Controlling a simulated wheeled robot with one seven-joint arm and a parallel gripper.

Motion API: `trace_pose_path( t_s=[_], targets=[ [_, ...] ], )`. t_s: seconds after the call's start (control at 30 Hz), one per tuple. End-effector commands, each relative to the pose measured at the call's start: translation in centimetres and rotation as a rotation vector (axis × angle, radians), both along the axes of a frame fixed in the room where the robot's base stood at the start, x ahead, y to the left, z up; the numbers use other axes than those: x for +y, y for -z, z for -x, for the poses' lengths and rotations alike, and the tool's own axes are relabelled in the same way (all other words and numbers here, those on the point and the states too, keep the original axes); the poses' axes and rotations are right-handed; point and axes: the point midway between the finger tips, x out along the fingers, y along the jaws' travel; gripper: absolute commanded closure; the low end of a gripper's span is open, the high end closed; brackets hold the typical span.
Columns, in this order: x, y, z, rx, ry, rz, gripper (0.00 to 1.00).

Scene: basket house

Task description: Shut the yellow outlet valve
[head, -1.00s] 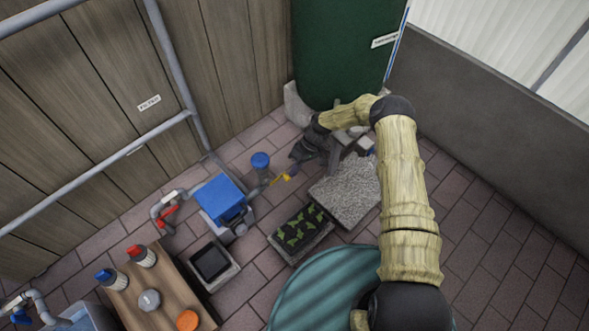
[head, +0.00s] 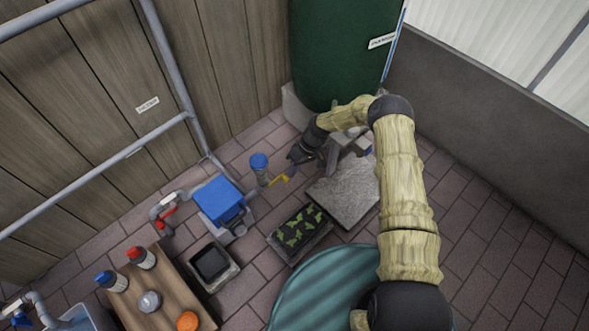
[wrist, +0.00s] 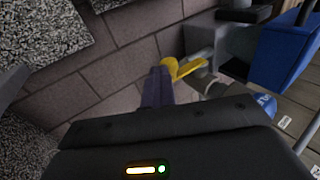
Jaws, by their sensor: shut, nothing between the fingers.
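The yellow outlet valve handle (head: 278,180) sits on the pipe between the blue-capped filter (head: 260,168) and the green tank. In the wrist view the yellow handle (wrist: 184,68) shows just beyond the fingertips. My gripper (head: 294,160) is shut with nothing between its fingers and points down beside the handle. In the wrist view my shut fingers (wrist: 158,84) reach up to the yellow part. I cannot tell whether they touch it. The gripper hides part of the pipe toward the tank.
A blue pump box (head: 219,199) stands left of the filter. A grey stone slab (head: 345,192) and a planter (head: 299,235) lie in front. The green tank (head: 345,50) stands behind. A red valve handle (head: 168,212) is at the left. Paving at the right is open.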

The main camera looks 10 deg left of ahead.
Motion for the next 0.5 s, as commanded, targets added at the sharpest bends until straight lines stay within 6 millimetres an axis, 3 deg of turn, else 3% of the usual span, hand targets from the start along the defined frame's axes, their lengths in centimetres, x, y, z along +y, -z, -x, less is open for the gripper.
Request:
trace_pose_path(
  t_s=[0.03,0.33,0.5],
  targets=[
    [1.4,0.6,1.7,0.03,-0.018,-0.012,1.0],
    [1.5,0.5,1.7,0.031,-0.021,-0.012,1.0],
    [1.0,-0.7,1.3,0.03,-0.022,-0.012,1.0]
  ],
)
